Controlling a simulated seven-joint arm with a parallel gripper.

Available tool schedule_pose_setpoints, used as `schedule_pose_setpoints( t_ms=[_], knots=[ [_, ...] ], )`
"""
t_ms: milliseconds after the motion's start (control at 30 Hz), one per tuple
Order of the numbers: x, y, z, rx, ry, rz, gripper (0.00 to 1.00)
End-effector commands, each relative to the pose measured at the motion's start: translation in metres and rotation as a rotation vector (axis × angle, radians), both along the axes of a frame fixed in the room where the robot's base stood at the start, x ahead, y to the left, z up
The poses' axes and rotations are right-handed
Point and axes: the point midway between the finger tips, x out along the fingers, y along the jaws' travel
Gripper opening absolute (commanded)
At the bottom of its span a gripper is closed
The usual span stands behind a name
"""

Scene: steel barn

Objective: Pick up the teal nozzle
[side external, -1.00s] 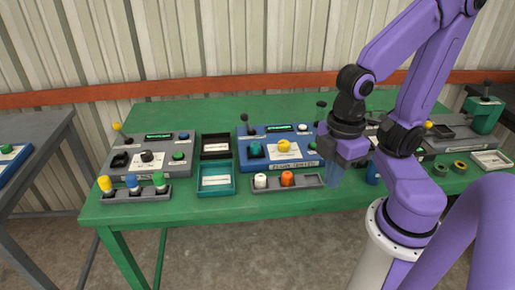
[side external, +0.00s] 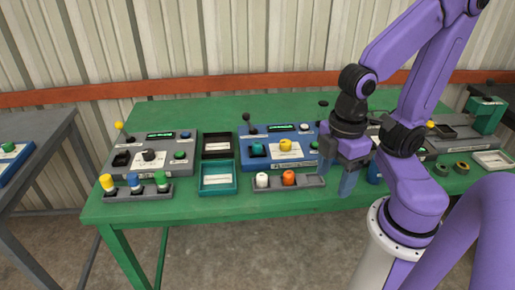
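My gripper and arm hide the right end of the blue panel.
A grey rack (side external: 315,181) with a white and an orange nozzle lies in front of the blue panel. A teal-rimmed tray (side external: 202,191) and a black tray (side external: 203,153) stand to its left. Another grey panel (side external: 177,168) is farther left. A black lever (side external: 249,121) rises behind the teal nozzle.

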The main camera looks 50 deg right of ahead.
Motion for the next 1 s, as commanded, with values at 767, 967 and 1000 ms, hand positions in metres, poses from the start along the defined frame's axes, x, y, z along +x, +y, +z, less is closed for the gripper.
schedule_pose_setpoints(
  t_ms=[767,967,1000],
  knots=[
    [0.13,0.024,-0.017,-0.477,-0.006,0.209,0.66],
    [0.188,0.032,-0.03,-0.701,0.032,0.303,0.66],
    [0.199,0.033,-0.033,-0.746,0.044,0.322,0.66]
  ],
)
